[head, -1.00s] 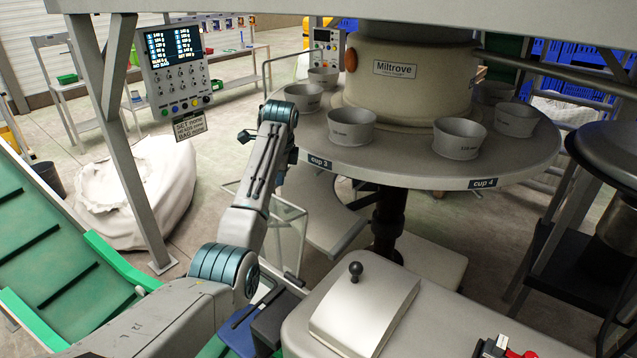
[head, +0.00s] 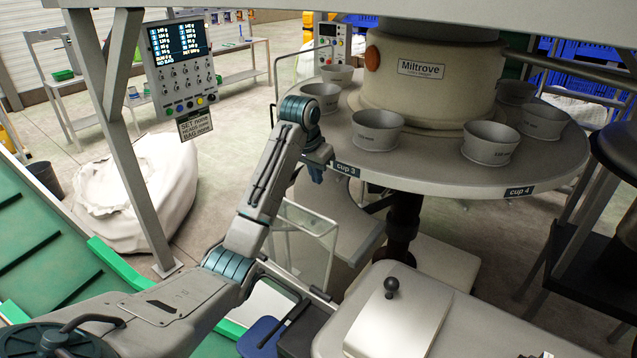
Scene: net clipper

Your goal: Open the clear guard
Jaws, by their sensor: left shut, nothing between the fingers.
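A clear panel with pale edges (head: 308,226), which looks like the clear guard, stands below the rim of the round cup table, left of its column. My left arm crosses in front of its left part, so that side is partly hidden. I cannot tell from here whether it is open. My left gripper (head: 316,174) is shut and empty, pointing down above the panel's top edge, close to the table rim by the cup 3 label. I cannot tell whether it touches anything. My right gripper is out of view.
The round table (head: 435,178) carries several grey cups and a cream Miltrove hub (head: 425,85). A control box (head: 181,68) hangs on a post at left. A metal cover with a black knob (head: 398,325) sits in front. A white sack (head: 140,195) stands on the floor.

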